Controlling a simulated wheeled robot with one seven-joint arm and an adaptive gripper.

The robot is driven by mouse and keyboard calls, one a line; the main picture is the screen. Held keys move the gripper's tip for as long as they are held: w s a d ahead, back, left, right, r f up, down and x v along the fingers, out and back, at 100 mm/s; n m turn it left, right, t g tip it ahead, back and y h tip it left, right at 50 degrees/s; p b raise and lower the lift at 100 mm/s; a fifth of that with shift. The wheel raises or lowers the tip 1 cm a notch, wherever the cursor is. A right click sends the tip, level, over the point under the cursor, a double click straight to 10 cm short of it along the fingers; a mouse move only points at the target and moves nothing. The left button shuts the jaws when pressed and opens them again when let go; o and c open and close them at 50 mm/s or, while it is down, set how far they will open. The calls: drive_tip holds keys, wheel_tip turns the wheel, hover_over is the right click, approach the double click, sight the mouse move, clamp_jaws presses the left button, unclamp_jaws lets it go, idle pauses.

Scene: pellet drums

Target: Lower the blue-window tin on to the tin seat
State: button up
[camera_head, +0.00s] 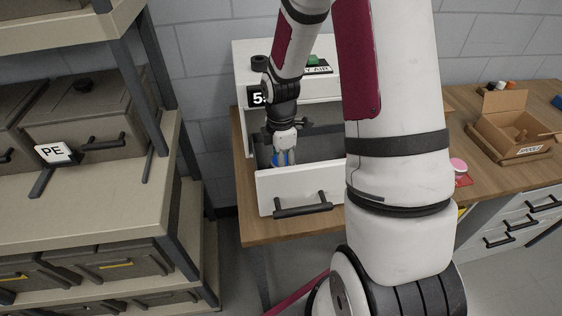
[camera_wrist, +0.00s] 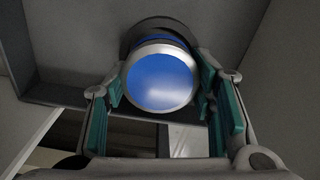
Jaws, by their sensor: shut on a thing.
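The blue-window tin (camera_wrist: 160,85) shows in the wrist view as a round blue face with a silver rim. My gripper (camera_wrist: 162,78) is shut on it, with teal finger pads on its left and right sides. Behind the tin is a dark ring (camera_wrist: 146,24); I cannot tell whether this is the tin seat or whether the tin touches it. In the head view my gripper (camera_head: 284,152) reaches down inside the open white drawer (camera_head: 300,185), with a bit of blue at its fingers. The drawer front hides what lies below.
The drawer's wooden bench (camera_head: 245,215) stands right of a shelf rack (camera_head: 90,205) holding grey bins. A cardboard box (camera_head: 510,125) and a pink-topped item (camera_head: 458,166) are on the right. Grey walls surround the tin closely.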

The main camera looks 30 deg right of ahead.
drive_tip(key=shift+f, duration=0.4)
drive_tip(key=shift+f, duration=0.25)
drive_tip(key=o, duration=1.3)
drive_tip(key=shift+r, duration=0.15)
drive_tip(key=shift+r+p, duration=1.25)
drive_tip(key=shift+r, duration=1.65)
wheel_tip(320, 180, up, 12)
drive_tip(key=p, duration=0.4)
